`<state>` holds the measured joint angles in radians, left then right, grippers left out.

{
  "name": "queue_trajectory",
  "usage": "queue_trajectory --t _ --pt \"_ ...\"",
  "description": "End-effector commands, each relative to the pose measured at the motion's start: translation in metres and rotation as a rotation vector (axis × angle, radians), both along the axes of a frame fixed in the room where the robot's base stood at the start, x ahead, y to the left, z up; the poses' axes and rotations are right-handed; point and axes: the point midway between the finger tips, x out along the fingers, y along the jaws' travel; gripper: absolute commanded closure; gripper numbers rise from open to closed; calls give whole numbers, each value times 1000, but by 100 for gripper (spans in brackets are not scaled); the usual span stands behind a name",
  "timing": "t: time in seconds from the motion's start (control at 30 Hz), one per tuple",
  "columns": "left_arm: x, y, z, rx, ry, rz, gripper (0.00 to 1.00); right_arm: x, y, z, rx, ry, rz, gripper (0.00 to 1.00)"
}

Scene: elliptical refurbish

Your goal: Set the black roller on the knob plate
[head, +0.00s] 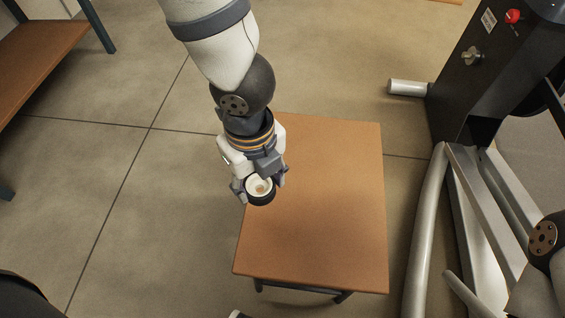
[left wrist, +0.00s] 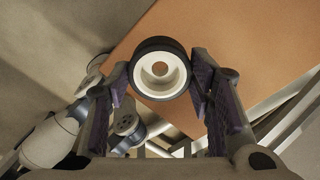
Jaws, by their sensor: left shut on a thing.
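The black roller (head: 260,197) is a short black ring with a white hub and a central hole. My left gripper (head: 261,184) is shut on it, over the left part of the small orange-brown table (head: 320,220). In the left wrist view the roller (left wrist: 160,42) sits between the two fingertips, hub facing the camera. The height of the roller above the table is hard to tell. A black upright panel (head: 462,85) with a red knob (head: 512,16) and a metal knob (head: 471,55) stands at the right; I cannot tell whether this is the knob plate. My right gripper is not in view.
The exercise machine's grey tubes (head: 428,230) run close along the table's right side. A light cylinder (head: 407,88) juts left from the panel's base. A wooden shelf (head: 40,55) stands at the upper left. The visible tabletop is bare, and the floor to its left is open.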

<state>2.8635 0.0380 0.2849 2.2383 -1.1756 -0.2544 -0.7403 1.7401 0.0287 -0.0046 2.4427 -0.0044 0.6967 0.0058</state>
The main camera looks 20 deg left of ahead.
Motion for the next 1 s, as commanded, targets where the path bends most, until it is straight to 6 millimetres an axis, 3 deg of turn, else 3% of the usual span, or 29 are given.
queue_trajectory --t 0.1,0.23,0.43,0.53,0.67,1.0 --pt "-21 7 10 5 -2 -6 85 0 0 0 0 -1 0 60" --pt "-32 10 15 4 -2 -5 85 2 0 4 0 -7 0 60" --pt "-35 10 17 0 -2 18 85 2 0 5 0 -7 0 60" --pt "-29 7 19 -6 -1 116 85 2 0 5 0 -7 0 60" --pt "-12 2 29 -11 0 414 85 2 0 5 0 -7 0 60" --pt "31 3 78 -8 3 1363 85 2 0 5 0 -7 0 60"
